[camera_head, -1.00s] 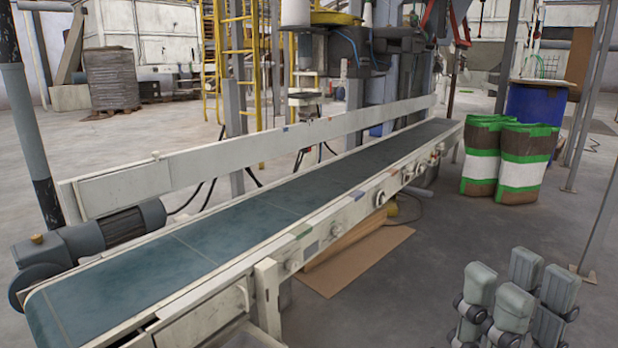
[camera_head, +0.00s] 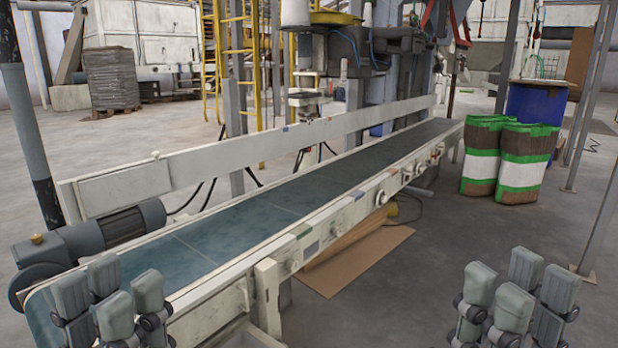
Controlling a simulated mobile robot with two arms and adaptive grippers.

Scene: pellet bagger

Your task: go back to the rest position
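My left gripper (camera_head: 108,293) shows at the lower left, in front of the near end of the conveyor belt in the picture. Its grey finger pads point up and stand apart, with nothing between them. My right gripper (camera_head: 519,288) shows at the lower right, over the bare floor right of the conveyor. Its pads also point up, apart and empty. The lower parts of both grippers are cut off by the bottom edge.
The conveyor (camera_head: 290,205) runs from lower left to upper right, its belt empty. A grey motor (camera_head: 110,228) sits at its near end. Two filled bags (camera_head: 525,165) stand on the floor by a blue drum (camera_head: 535,105). A cardboard sheet (camera_head: 360,258) lies under the conveyor.

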